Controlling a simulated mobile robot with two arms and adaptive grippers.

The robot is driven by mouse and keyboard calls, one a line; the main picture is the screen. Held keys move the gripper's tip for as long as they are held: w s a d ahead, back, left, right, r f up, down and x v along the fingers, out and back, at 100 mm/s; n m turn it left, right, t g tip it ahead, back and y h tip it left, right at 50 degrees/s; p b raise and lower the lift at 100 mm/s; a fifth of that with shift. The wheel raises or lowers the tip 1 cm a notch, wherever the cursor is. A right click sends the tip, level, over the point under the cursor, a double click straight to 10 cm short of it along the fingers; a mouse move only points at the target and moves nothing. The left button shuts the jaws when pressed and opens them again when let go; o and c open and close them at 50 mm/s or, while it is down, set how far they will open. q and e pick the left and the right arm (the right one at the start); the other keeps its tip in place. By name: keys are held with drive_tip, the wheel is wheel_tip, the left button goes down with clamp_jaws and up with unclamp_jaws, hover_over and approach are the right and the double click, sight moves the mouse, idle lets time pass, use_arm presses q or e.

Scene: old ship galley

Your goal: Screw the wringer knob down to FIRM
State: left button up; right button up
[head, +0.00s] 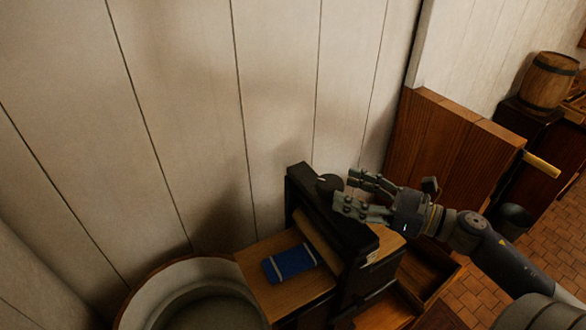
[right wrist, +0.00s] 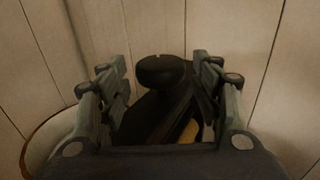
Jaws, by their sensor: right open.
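The wringer (head: 300,182) is a dark frame with pale rollers, standing against the white plank wall in the head view. Its dark round knob (head: 328,183) sits on top of the frame. In the right wrist view the knob (right wrist: 161,70) shows between and beyond the two fingers, apart from both. My right gripper (head: 345,192) is open, reaching in from the right close beside the knob. Its fingers also frame the right wrist view (right wrist: 160,85). The frame's dark top bar runs below the knob. Any FIRM mark is not readable. My left gripper is not in view.
A blue folded cloth (head: 289,264) lies on the wooden board (head: 255,262) left of the wringer. A round pale tub (head: 160,272) stands at the lower left. A wooden panel (head: 450,150) rises behind my right arm. A barrel (head: 547,82) stands far right.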

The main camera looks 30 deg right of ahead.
sight(338, 184)
drive_tip(key=shift+w+a+r, duration=0.1)
drive_tip(key=shift+w+a, duration=0.05)
drive_tip(key=shift+w, duration=0.1)
drive_tip(key=p+x, duration=0.2)
drive_tip(key=x, duration=0.1)
drive_tip(key=shift+r, duration=0.3)
drive_tip(key=p+x, duration=0.2)
drive_tip(key=x, duration=0.2)
drive_tip(key=shift+w+a+f, duration=0.2)
drive_tip(key=shift+w, duration=0.15)
drive_tip(key=shift+w+a+f+p, duration=0.1)
drive_tip(key=shift+w+a+p, duration=0.2)
drive_tip(key=shift+p, duration=0.1)
drive_tip(key=shift+w, duration=0.15)
drive_tip(key=shift+f, duration=0.1)
drive_tip(key=c, duration=0.8)
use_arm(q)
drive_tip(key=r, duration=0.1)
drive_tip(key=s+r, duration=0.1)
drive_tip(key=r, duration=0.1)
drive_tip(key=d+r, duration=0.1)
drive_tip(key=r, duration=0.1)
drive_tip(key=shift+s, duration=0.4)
use_arm(e)
drive_tip(key=shift+w+a, duration=0.1)
drive_tip(key=shift+a, duration=0.05)
drive_tip(key=shift+c, duration=1.2)
drive_tip(key=shift+f, duration=0.1)
drive_tip(key=shift+c, duration=0.6)
